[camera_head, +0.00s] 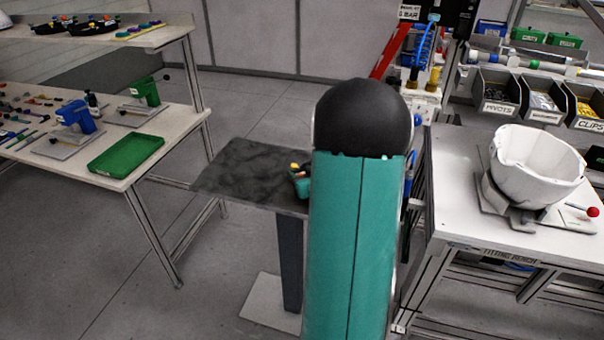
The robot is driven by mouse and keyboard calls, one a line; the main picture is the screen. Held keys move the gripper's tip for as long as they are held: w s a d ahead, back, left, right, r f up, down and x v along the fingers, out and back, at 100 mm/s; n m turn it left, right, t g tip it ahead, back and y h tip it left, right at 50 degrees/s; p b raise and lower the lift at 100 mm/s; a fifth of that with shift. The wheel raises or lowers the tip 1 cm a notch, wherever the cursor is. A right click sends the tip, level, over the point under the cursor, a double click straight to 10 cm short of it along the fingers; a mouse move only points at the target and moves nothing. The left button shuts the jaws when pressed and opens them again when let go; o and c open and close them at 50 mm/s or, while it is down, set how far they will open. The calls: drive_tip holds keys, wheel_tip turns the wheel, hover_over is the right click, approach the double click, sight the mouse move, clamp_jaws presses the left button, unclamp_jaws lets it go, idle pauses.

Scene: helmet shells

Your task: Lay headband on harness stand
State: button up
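My arm's wide teal link with a black domed top fills the middle of the view and hides what lies behind it. My gripper does not show. A small teal, black and orange shape (300,180) shows at the left edge of this link, over a dark-topped pedestal table (240,172); I cannot tell whether it is part of my arm or a separate thing. I cannot make out a headband for certain. No harness stand can be named for certain either. Black rounded pieces with coloured parts (93,26) lie on the upper left shelf.
The left bench (178,122) holds a green tray (126,155), a blue device (75,117) and a green device (145,90). A white helmet shell (537,158) sits on the right bench (462,215). Labelled bins (497,107) stand behind it. Floor between the benches is partly clear.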

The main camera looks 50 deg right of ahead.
drive_tip(key=o, duration=0.3)
drive_tip(key=shift+a+f, duration=0.1)
drive_tip(key=shift+f, duration=0.15)
